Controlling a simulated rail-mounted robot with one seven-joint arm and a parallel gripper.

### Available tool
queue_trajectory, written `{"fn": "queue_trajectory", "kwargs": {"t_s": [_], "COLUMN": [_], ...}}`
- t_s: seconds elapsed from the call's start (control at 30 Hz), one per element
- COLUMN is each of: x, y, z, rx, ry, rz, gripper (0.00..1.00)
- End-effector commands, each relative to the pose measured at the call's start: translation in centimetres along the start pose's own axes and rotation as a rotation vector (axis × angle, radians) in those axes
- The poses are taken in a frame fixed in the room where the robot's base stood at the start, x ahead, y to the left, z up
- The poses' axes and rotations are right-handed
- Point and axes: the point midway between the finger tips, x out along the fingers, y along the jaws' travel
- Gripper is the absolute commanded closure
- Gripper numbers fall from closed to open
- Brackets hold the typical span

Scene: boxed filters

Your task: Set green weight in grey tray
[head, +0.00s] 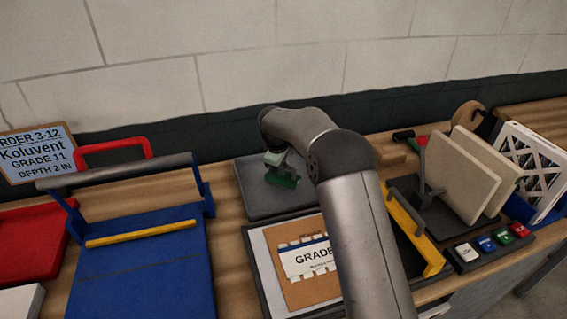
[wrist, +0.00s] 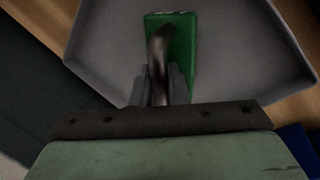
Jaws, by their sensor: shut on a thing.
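The green weight (head: 284,181) is a dark green block, seen at the end of my arm over the grey tray (head: 254,202). In the wrist view the green weight (wrist: 183,45) shows as a green slab with a dark curved handle, with the grey tray (wrist: 105,50) below and around it. My gripper (wrist: 162,88) is shut on the handle; it also shows in the head view (head: 276,160). The weight lies within the tray's outline. I cannot tell whether its underside touches the tray floor. My arm hides part of the tray's right side in the head view.
A blue press-like fixture (head: 140,270) with a red handle stands left of the tray. A framed board with a GRADE card (head: 304,259) lies in front. Right are a yellow bar (head: 412,228), beige panels (head: 462,175), a white-framed filter (head: 535,165) and coloured buttons (head: 487,244).

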Motion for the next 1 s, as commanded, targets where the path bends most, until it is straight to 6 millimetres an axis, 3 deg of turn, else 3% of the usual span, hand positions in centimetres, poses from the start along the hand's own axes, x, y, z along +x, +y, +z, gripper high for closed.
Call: {"fn": "queue_trajectory", "kwargs": {"t_s": [0.23, 0.67, 0.7, 0.73, 1.0], "x": [2.5, 3.1, 3.2, 3.2, 3.2], "y": [-0.7, -0.9, -1.0, -1.0, -1.0], "z": [0.0, 0.0, 0.0, 0.0, 0.0], "rx": [0.0, 0.001, 0.0, 0.0, 0.0], "ry": [0.001, 0.003, 0.0, 0.0, 0.0], "rz": [0.003, 0.004, 0.0, 0.0, 0.0], "gripper": [1.0, 1.0, 0.75, 0.67, 0.64]}}
